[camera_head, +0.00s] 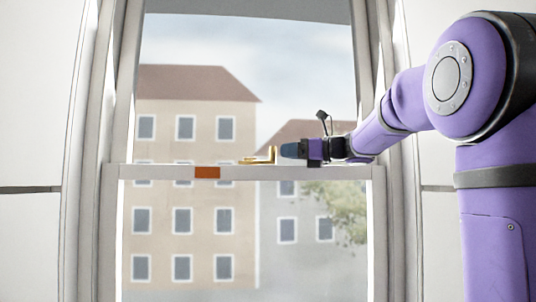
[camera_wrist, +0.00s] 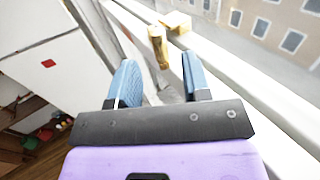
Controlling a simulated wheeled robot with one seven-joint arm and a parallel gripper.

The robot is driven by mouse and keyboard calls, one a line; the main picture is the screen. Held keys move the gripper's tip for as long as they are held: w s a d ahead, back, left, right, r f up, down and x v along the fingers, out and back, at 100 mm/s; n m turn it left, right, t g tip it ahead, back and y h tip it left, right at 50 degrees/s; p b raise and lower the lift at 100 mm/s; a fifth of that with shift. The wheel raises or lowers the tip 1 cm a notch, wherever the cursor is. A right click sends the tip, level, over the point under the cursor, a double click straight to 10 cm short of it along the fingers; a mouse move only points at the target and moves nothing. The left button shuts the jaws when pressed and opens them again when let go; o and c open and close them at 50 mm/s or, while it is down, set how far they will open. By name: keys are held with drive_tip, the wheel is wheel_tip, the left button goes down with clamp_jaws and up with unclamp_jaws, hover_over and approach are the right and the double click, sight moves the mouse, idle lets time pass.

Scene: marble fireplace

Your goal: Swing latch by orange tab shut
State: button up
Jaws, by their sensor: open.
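The brass latch (camera_head: 260,158) sits on top of the window's white middle rail (camera_head: 310,173), with a short upright piece at its right end. An orange tab (camera_head: 207,172) is on the front face of the rail, left of the latch. My gripper (camera_head: 285,151) is just right of the latch's upright end, a little above the rail. In the wrist view my gripper (camera_wrist: 160,65) has its two blue fingers apart, with nothing held. The brass latch (camera_wrist: 157,45) shows ahead between the fingertips and seems clear of both. The orange tab does not show in the wrist view.
The window frame's side posts (camera_head: 115,100) stand left and right of the rail. Painted buildings (camera_head: 190,110) show behind the glass. In the wrist view a white panel with a red square (camera_wrist: 48,63) and a shelf with coloured items (camera_wrist: 45,133) lie at left.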

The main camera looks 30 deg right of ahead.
drive_tip(key=x, duration=0.7)
drive_tip(key=shift+w+a, duration=0.2)
drive_tip(key=shift+a, duration=0.05)
clamp_jaws()
